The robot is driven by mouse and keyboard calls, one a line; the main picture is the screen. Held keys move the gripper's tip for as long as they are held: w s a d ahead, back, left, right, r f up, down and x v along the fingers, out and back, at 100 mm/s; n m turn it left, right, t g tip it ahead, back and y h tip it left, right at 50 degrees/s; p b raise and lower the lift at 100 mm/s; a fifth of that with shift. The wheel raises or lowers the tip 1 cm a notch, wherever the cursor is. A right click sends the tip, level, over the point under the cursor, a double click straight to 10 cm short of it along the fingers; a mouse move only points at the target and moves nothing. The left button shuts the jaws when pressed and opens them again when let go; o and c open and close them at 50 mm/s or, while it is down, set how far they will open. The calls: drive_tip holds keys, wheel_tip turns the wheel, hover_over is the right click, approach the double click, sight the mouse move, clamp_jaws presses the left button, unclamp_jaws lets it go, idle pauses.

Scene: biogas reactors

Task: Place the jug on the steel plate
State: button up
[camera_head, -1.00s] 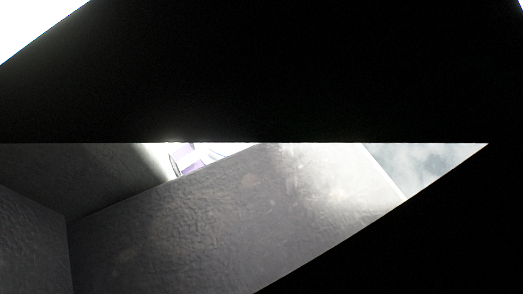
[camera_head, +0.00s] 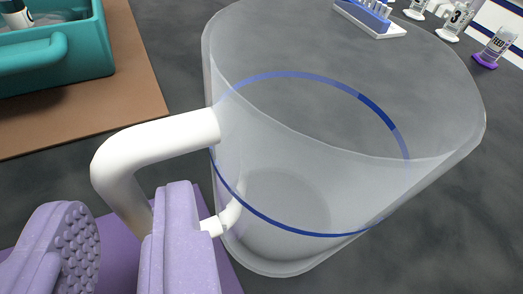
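The jug (camera_head: 310,190) is large and translucent, with a blue band around it and a white handle (camera_head: 150,150). It fills the middle of the camera_head view, its handle facing left toward my gripper. My gripper (camera_head: 122,235) shows as two lavender fingers at the lower left. They are apart, with a clear gap between the left textured pad and the right finger. The right finger overlaps the lower handle and hides part of it. I cannot tell whether it touches the handle. I cannot make out the steel plate.
A teal box (camera_head: 75,60) holding items stands on a brown mat (camera_head: 130,95) at the upper left. A purple mat (camera_head: 113,255) lies under my gripper. A blue-and-white rack (camera_head: 375,18) and several small labelled containers (camera_head: 497,47) are at the upper right. The dark countertop is bare at right.

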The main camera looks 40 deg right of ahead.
sight(126, 216)
drive_tip(key=x, duration=0.3)
drive_tip(key=shift+w+f+b, duration=0.15)
drive_tip(key=shift+w+b, duration=0.05)
drive_tip(key=shift+b, duration=0.1)
clamp_jaws()
